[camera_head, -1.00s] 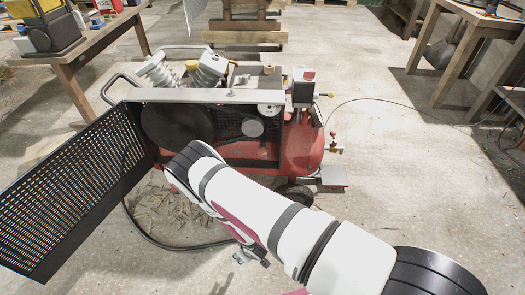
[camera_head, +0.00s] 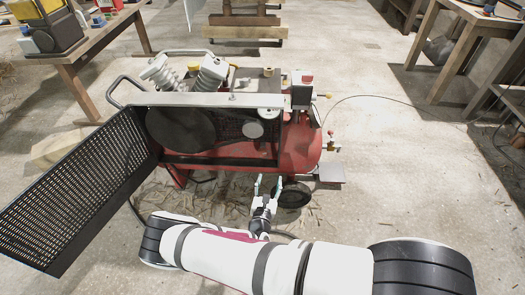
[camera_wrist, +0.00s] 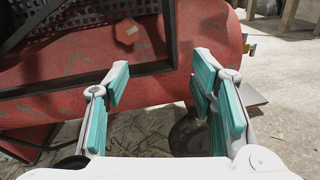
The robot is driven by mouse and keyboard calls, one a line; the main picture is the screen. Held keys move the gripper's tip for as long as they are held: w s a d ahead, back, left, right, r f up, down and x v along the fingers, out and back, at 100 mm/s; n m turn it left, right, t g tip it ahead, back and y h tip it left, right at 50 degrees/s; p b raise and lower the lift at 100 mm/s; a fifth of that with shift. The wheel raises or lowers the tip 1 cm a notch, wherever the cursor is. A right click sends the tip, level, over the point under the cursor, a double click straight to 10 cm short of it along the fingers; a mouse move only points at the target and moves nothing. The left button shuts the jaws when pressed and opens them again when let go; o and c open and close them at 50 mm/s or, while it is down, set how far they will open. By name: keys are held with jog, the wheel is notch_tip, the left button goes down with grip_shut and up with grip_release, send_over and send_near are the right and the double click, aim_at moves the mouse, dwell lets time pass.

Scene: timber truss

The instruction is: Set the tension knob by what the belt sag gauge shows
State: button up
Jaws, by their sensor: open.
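The red compressor (camera_head: 300,150) stands in the middle of the head view with its belt side facing me. A large dark wheel (camera_head: 180,130) and a small pale pulley (camera_head: 253,129) show in its frame. A light bar (camera_head: 205,99) runs along the top. An orange-red hexagonal piece (camera_wrist: 126,33) shows in the wrist view; whether it is a knob or a label I cannot tell. I cannot make out the sag gauge or its reading. My gripper (camera_head: 269,183) is open and empty, in front of the compressor's lower edge; its teal-padded fingers (camera_wrist: 160,80) flank the tank.
A perforated guard panel (camera_head: 75,195) swings out at left. A black wheel (camera_head: 295,195) and a small plate (camera_head: 331,173) are at lower right. Workbenches (camera_head: 105,40) stand at the back left and right. The floor at right is clear, apart from a thin cable (camera_head: 400,102).

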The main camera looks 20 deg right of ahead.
aim_at(262, 154)
jog(key=shift+n+t+y, duration=0.7)
jog(key=shift+n+y, duration=0.1)
jog(key=shift+y, duration=0.1)
jog(key=a+b+x, duration=0.1)
jog(key=x, duration=0.3)
jog(key=a+b+x, duration=0.1)
jog(key=b+x, duration=0.1)
jog(key=x, duration=0.3)
jog(key=w+a+r+b+x, duration=0.1)
jog(key=x, duration=0.4)
jog(key=c, duration=1.2)
jog(key=shift+r, duration=0.1)
